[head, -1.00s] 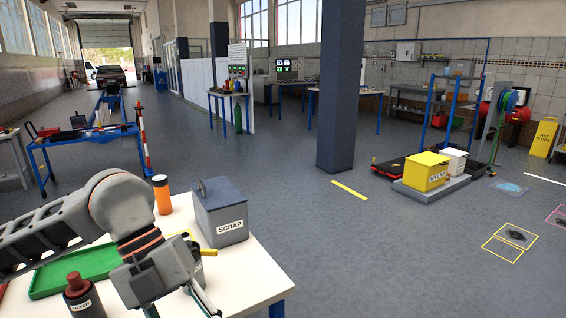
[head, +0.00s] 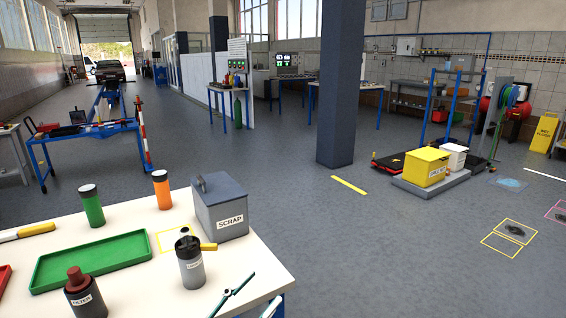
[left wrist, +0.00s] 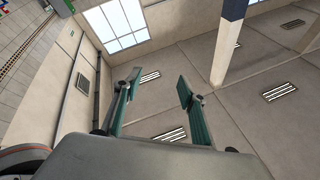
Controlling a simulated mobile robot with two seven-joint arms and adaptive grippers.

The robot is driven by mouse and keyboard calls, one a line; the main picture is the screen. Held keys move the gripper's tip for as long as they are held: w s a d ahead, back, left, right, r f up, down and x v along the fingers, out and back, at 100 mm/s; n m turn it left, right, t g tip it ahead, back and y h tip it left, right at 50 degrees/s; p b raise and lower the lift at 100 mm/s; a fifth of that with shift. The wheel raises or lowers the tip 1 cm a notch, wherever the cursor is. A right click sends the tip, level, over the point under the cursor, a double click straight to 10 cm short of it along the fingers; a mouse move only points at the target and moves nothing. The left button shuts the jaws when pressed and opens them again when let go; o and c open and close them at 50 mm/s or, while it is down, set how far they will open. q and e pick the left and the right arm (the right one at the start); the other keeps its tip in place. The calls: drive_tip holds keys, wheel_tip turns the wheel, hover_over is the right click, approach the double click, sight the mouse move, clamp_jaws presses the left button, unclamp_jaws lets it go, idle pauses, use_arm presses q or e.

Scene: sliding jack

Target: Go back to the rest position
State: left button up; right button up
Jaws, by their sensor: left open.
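My left gripper (head: 232,293) shows only its teal fingertips at the bottom of the head view, low in front of the white table's right part. It is open, with nothing between the fingers. In the left wrist view (left wrist: 160,77) the two fingers stand apart against the walls and ceiling. The rest of the left arm is out of the head view. My right gripper is in neither view.
The white table (head: 120,228) holds a green tray (head: 95,262), a SCRAP box (head: 220,208), a grey canister (head: 190,262), a filter (head: 83,295), and green (head: 92,206) and orange (head: 162,190) bottles. Open floor (head: 400,270) lies to the right.

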use_arm(q)
drive_tip(key=s+a+f+n+y, duration=0.2)
drive_tip(key=a+f+n+y, duration=0.3)
drive_tip(key=f, duration=0.6)
drive_tip(key=s+a+f+n+y, duration=0.1)
drive_tip(key=a+f+n+y, duration=0.35)
drive_tip(key=f, duration=0.65)
drive_tip(key=s+a+f+g+y, duration=0.2)
drive_tip(key=s+f, duration=0.4)
drive_tip(key=f, duration=0.1)
drive_tip(key=s+a+f+g+y, duration=0.2)
drive_tip(key=s+a+f, duration=0.1)
drive_tip(key=s+f, duration=0.2)
wheel_tip(320, 180, down, 2)
drive_tip(key=shift+s+a+g, duration=0.3)
drive_tip(key=shift+s+g, duration=0.05)
drive_tip(key=shift+g, duration=0.05)
drive_tip(key=shift+n+y, duration=0.25)
drive_tip(key=c, duration=0.4)
drive_tip(key=shift+s, duration=0.15)
